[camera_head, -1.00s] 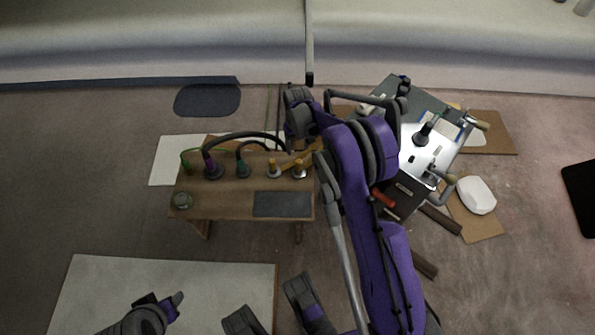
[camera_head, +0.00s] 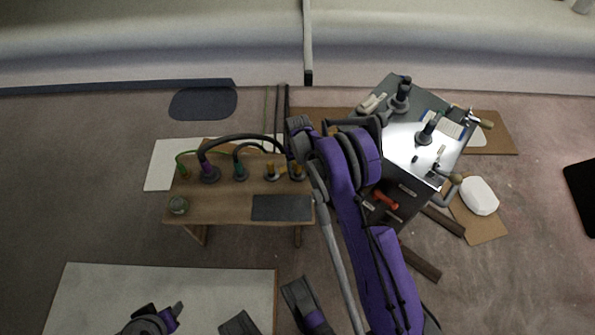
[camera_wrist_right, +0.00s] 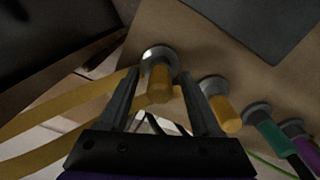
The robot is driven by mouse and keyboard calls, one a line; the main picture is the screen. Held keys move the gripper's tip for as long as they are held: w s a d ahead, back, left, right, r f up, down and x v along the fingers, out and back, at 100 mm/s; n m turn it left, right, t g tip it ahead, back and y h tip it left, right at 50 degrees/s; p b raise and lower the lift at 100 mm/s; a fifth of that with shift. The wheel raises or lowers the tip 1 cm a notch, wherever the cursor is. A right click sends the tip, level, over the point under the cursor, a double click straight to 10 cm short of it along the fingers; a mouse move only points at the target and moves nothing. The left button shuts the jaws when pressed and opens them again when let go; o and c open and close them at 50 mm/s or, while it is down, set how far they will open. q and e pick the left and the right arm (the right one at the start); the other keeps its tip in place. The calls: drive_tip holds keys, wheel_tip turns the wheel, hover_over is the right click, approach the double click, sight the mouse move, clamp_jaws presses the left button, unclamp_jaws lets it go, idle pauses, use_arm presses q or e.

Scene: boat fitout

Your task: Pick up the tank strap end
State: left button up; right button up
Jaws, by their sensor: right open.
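The tank strap end appears to be the yellow-orange plug (camera_wrist_right: 160,84) standing in a pale round socket on the bench, nearest in the right wrist view. It also shows in the head view (camera_head: 297,174), partly under my arm. My right gripper (camera_wrist_right: 160,82) is open, with one finger on each side of this end; I cannot tell whether they touch it. A yellow strap (camera_wrist_right: 75,115) runs off to the left behind the fingers. A grey and purple part of my left arm shows at the lower left of the head view; its jaw state is unclear.
On the wooden bench (camera_head: 230,207), a second yellow end (camera_head: 271,172), a green one (camera_head: 240,171) and a purple one (camera_head: 209,173) stand in a row beside it. A dark pad (camera_head: 282,208) lies in front. A tool-covered cabinet (camera_head: 425,110) stands at right.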

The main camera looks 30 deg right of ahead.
drive_tip(key=shift+r, duration=0.1)
clamp_jaws()
idle(0.3)
wheel_tip(320, 180, up, 10)
drive_tip(key=shift+p, duration=1.2)
drive_tip(key=shift+a, duration=0.1)
